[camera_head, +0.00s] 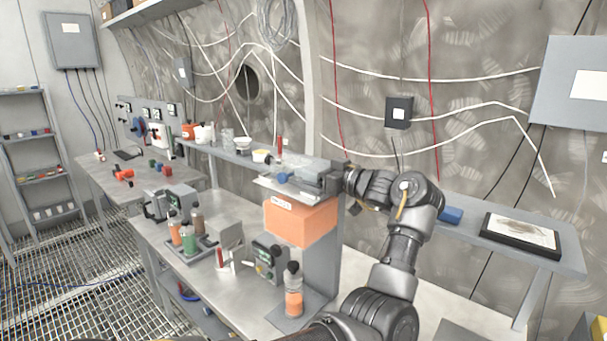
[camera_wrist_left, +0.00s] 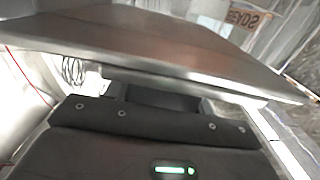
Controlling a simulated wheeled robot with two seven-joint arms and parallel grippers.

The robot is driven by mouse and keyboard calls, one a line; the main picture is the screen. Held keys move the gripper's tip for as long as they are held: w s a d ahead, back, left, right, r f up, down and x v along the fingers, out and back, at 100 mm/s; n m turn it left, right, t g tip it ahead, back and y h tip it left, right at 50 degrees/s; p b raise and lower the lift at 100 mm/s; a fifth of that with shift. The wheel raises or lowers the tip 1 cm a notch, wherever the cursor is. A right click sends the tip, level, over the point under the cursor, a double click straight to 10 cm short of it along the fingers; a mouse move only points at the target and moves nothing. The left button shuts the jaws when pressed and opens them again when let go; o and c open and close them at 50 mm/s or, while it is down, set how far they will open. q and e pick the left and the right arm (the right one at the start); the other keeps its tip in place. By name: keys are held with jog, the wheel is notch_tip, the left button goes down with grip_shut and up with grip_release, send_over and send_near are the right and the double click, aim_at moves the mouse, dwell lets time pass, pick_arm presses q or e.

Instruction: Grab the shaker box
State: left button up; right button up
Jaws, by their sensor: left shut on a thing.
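My left gripper (camera_head: 328,178) reaches in over the raised shelf, above an orange box (camera_head: 300,222) with a small white label. It is shut on a flat grey box-like thing (camera_head: 287,187) at the shelf's end, which may be the shaker box. In the left wrist view, a broad grey metal surface (camera_wrist_left: 160,45) spans the picture in front of my gripper body; the fingertips are hidden. A grey device with a dial and buttons (camera_head: 269,261) stands on the bench below. My right gripper is out of view.
The raised shelf (camera_head: 222,155) carries cups and jars close by. The bench (camera_head: 150,232) holds a rack with bottles (camera_head: 190,238) and an orange bottle (camera_head: 293,291). A side shelf with a dark tray (camera_head: 521,237) is at the right.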

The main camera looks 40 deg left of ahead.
pick_arm(q)
jog(key=c, duration=0.5)
jog(key=shift+r, duration=0.1)
notch_tip(320, 180, up, 9)
jog(key=b, duration=0.3)
jog(key=shift+f, duration=0.2)
jog(key=shift+r, duration=0.65)
jog(key=shift+w, duration=0.1)
